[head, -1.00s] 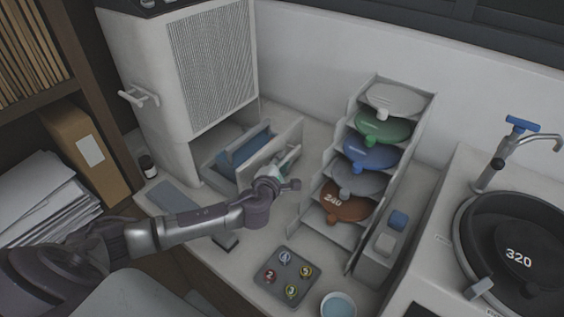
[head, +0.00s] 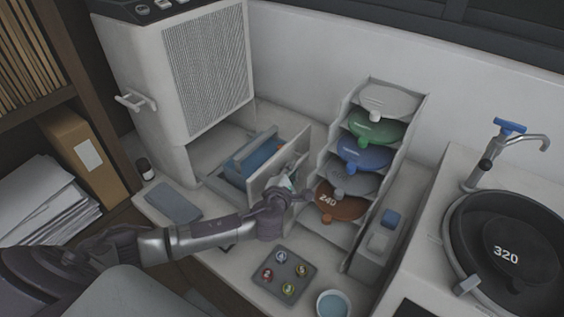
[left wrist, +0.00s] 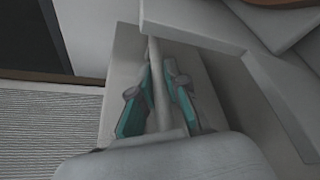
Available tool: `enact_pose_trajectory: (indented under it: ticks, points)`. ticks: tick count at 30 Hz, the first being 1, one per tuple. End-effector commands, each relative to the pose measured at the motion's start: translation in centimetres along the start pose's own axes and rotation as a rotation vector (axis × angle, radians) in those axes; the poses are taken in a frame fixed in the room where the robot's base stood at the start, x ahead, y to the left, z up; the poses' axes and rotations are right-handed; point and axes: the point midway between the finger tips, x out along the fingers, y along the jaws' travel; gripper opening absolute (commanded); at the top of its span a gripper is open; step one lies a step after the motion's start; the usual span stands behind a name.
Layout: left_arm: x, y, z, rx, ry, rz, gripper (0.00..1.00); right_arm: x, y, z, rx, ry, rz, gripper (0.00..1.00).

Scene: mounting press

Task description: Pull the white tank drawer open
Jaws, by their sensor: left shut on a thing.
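The white tank drawer (head: 283,163) stands pulled out from the base of the tall white machine (head: 190,70). A blue tank with a handle (head: 262,160) sits inside it, behind the front panel. My left gripper (head: 289,183) is at the drawer's front. In the left wrist view its two teal-padded fingers (left wrist: 158,100) are shut on the pale bar handle (left wrist: 158,75), one finger on each side. The arm partly hides the lower front of the drawer. My right gripper is in neither view.
A stepped rack (head: 345,200) of coloured discs stands close to the right of the drawer front. A grey tray with numbered round pieces (head: 283,275) and a bowl (head: 334,304) lie in front. A grey slab (head: 173,201) lies at left.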

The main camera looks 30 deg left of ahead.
Motion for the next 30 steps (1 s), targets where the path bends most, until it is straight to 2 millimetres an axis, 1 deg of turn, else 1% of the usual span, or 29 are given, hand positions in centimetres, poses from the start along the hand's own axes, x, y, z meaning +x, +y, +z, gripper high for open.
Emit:
enact_pose_trajectory:
  ticks: [6, 7, 8, 16, 19, 23, 30]
  points:
    - [0.1, 0.0, -0.1, 0.002, 0.0, 0.002, 0.0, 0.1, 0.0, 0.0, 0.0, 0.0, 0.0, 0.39]
    - [0.1, 0.0, -0.1, 0.002, 0.0, 0.002, 0.19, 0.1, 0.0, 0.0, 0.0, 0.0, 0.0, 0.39]
    - [0.1, 0.0, -0.1, 0.002, 0.0, 0.002, 0.24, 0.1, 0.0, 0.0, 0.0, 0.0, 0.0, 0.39]
    - [0.1, 0.1, -0.1, 0.001, 0.0, 0.002, 0.25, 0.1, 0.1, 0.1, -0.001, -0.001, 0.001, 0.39]
    - [-0.3, 0.1, -0.1, 0.002, -0.001, 0.002, 0.25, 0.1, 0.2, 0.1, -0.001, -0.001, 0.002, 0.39]
    - [-1.9, 0.0, -0.1, 0.002, -0.002, 0.0, 0.25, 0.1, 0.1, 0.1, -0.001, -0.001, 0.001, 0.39]
    - [-7.1, -0.1, -0.2, 0.002, -0.001, -0.002, 0.25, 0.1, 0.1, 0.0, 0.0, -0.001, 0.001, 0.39]
